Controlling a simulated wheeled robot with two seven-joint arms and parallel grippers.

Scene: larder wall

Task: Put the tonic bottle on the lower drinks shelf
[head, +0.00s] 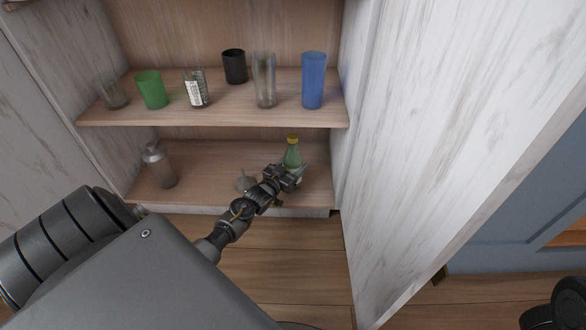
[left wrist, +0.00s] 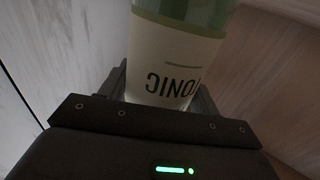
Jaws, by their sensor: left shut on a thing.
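The tonic bottle (head: 292,155) is green with a yellow cap and stands about upright at the right end of the lower shelf (head: 215,192). My left gripper (head: 291,175) is shut on it from the front. In the left wrist view the bottle's cream label (left wrist: 172,65) with dark "TONIC" lettering fills the space between the jaws. The bottle's lower part is hidden by the gripper in the head view, so I cannot tell whether its base touches the shelf. My right gripper is not clearly in view.
A clear bottle (head: 159,165) stands at the lower shelf's left, and a small clear item (head: 246,181) is beside my gripper. The upper shelf (head: 215,116) above holds several glasses, including a blue one (head: 313,82). A white cabinet side (head: 400,130) rises close on the right.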

